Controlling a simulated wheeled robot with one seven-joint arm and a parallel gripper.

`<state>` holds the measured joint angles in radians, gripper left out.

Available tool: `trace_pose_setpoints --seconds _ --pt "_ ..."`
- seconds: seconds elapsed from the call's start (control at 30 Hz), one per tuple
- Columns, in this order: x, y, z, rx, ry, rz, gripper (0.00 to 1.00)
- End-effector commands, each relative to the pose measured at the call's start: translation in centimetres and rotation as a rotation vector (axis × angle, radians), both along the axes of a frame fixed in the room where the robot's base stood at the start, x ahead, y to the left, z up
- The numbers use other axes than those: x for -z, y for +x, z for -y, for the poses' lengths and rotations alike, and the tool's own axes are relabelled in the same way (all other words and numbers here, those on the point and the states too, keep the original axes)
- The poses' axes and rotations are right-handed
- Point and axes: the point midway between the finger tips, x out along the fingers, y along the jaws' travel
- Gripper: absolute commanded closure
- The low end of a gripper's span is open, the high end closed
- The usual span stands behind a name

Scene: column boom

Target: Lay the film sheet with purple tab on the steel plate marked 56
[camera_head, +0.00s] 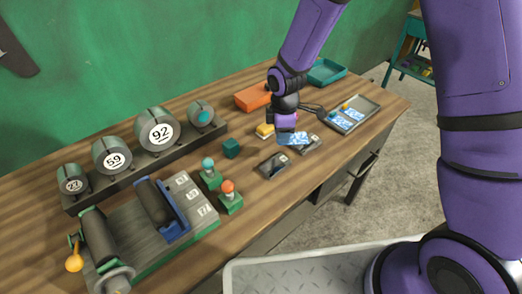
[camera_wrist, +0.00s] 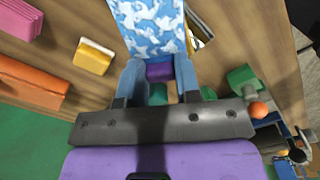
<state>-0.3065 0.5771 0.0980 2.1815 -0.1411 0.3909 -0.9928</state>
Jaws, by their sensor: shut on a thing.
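My gripper (camera_head: 286,122) is shut on the purple tab (camera_wrist: 160,72) of a blue-and-white patterned film sheet (camera_wrist: 148,27). The sheet (camera_head: 292,138) extends from the fingers over the bench, in the head view just above two steel plates. One dark plate (camera_head: 273,166) lies nearer the front, below and left of the sheet. Another plate (camera_head: 310,146) lies to the right, partly covered by the sheet from this angle. Both have small pale labels, too small to read, so I cannot tell which is 56. A plate edge (camera_wrist: 199,32) shows beside the sheet in the wrist view.
A grey tray (camera_head: 374,107) at the right holds other film sheets with orange and teal tabs. An orange block (camera_head: 252,97), a yellow block (camera_head: 265,131) and a teal cube (camera_head: 231,148) stand nearby. Green-based knobs and numbered rollers fill the left. The bench front edge is close to the plates.

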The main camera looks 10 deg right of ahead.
Motion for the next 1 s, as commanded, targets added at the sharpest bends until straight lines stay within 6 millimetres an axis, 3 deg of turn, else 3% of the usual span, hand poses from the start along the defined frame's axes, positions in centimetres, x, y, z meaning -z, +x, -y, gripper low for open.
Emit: trace_pose_setpoints --seconds 0.1,0.33,0.57,1.0 --pt "0.1 -2.7 -3.1 -0.3 0.005 0.0 0.92" --pt "0.3 -5.7 -6.0 -0.648 0.009 0.001 0.92" --pt "0.9 -6.2 -6.5 -0.705 0.01 0.0 0.92" --pt "4.4 -6.2 -6.4 -0.701 0.01 0.0 0.92"
